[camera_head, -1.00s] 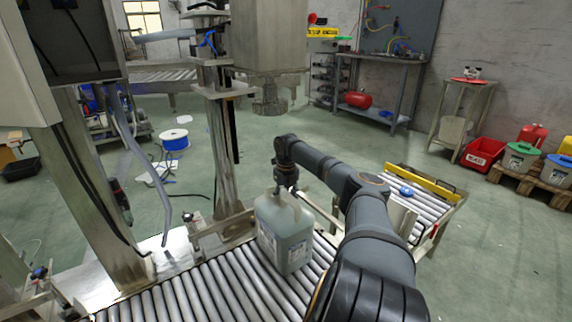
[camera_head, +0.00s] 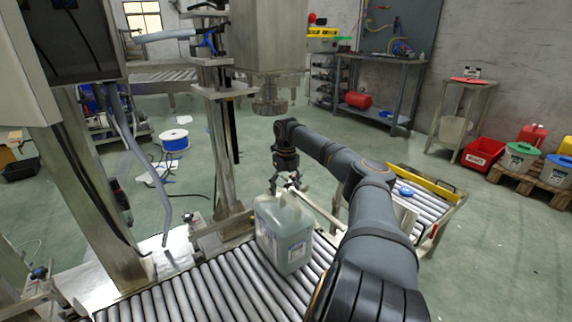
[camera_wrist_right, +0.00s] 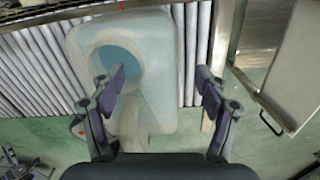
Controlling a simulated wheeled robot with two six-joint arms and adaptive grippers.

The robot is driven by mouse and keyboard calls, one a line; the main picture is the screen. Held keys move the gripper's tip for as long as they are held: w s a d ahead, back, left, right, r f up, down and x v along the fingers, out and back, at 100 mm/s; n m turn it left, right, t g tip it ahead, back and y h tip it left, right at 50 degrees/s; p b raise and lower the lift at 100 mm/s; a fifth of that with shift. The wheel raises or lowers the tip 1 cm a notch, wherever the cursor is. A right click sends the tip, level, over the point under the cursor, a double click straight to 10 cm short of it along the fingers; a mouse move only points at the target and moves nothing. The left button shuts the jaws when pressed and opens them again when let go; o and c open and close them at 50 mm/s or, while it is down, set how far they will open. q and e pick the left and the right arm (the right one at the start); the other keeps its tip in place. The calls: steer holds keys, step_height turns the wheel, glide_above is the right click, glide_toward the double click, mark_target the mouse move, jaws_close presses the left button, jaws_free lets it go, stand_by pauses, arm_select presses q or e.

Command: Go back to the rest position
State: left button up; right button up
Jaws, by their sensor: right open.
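My right gripper (camera_head: 289,186) is open and empty just above and behind the jerrycan's top in the head view. The jerrycan (camera_head: 284,238) is pale grey-green with a label and stands upright on the roller conveyor (camera_head: 205,292). In the right wrist view my gripper (camera_wrist_right: 161,88) has its two fingers wide apart. My left gripper is not in view.
A metal post (camera_head: 228,150) and a filling head (camera_head: 268,98) stand behind the conveyor. A second roller table (camera_head: 425,205) with a yellow bar and a blue cap (camera_head: 406,191) is on the right. Open green floor (camera_head: 490,245) lies beyond it.

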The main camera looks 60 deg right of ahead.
step_height(320, 180, up, 2)
steer(key=shift+r, duration=0.15)
steer(key=shift+d+r, duration=0.1)
steer(key=shift+r, duration=0.1)
steer(key=shift+w, duration=0.1)
